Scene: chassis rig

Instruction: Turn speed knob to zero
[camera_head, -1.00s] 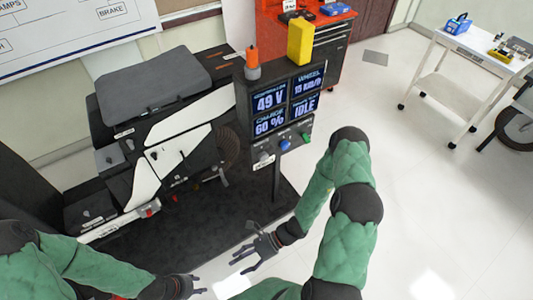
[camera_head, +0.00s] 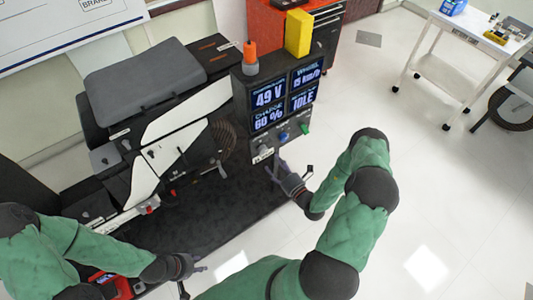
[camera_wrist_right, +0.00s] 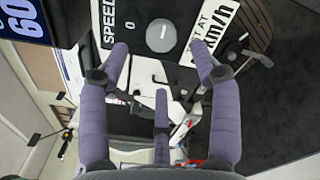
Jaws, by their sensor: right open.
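The grey speed knob (camera_head: 264,150) sits at the lower left of the control panel, under the display. In the right wrist view, the round knob (camera_wrist_right: 161,35) has a light pointer line, between a "SPEED" label and a "km/h" label. My right gripper (camera_head: 278,168) is just below the panel, near the knob and apart from it. In its wrist view, the fingers (camera_wrist_right: 160,58) are spread open and empty, the knob beyond the gap between the two upper tips. My left gripper (camera_head: 194,266) is low at the left, its fingers spread, away from the panel.
The display (camera_head: 286,95) reads 49 V, 60 %, 15 km/h and IDLE. A blue knob (camera_head: 283,137) and a green knob (camera_head: 303,128) are right of the speed knob. A scooter-like vehicle (camera_head: 180,135) stands left of the panel.

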